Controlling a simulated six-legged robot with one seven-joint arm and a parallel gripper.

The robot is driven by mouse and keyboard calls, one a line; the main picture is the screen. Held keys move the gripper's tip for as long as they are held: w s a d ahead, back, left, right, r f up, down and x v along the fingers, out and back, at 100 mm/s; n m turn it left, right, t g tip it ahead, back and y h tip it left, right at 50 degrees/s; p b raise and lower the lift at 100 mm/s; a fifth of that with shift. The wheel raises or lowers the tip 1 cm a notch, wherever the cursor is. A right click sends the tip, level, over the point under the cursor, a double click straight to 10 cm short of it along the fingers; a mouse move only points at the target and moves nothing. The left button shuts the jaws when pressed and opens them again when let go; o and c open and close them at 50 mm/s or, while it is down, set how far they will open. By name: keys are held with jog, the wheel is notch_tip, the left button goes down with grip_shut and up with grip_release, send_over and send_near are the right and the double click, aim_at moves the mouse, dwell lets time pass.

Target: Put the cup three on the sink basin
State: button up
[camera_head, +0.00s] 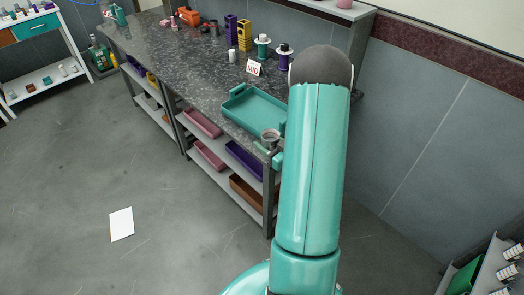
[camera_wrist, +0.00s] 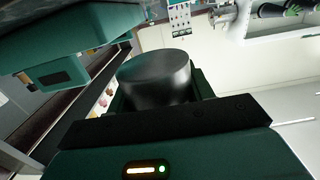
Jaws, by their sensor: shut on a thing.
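A small grey metallic cup (camera_head: 270,138) shows in the head view beside the front corner of the bench, just left of my arm. In the wrist view the cup (camera_wrist: 155,78) is a dark, shiny cylinder between my gripper's dark green jaws. My gripper (camera_wrist: 160,95) is shut on it. In the head view my gripper (camera_head: 277,158) is mostly hidden behind my arm. I cannot make out a sink basin for certain in either view.
A dark speckled bench (camera_head: 185,60) carries a teal tray (camera_head: 228,99), a MID card (camera_head: 253,68), spools and purple and yellow blocks. Coloured bins (camera_head: 203,123) fill the shelves below. A white sheet (camera_head: 122,224) lies on open grey floor. A shelf with bottles (camera_head: 490,270) stands lower right.

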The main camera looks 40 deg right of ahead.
aim_at(262, 157)
jog(key=shift+w+a+f, duration=0.25)
jog(key=shift+w+f, duration=0.7)
jog(key=shift+f, duration=0.2)
jog(key=shift+w+f, duration=0.15)
jog(key=shift+f, duration=1.45)
jog(key=shift+f, duration=0.15)
jog(key=o, duration=1.3)
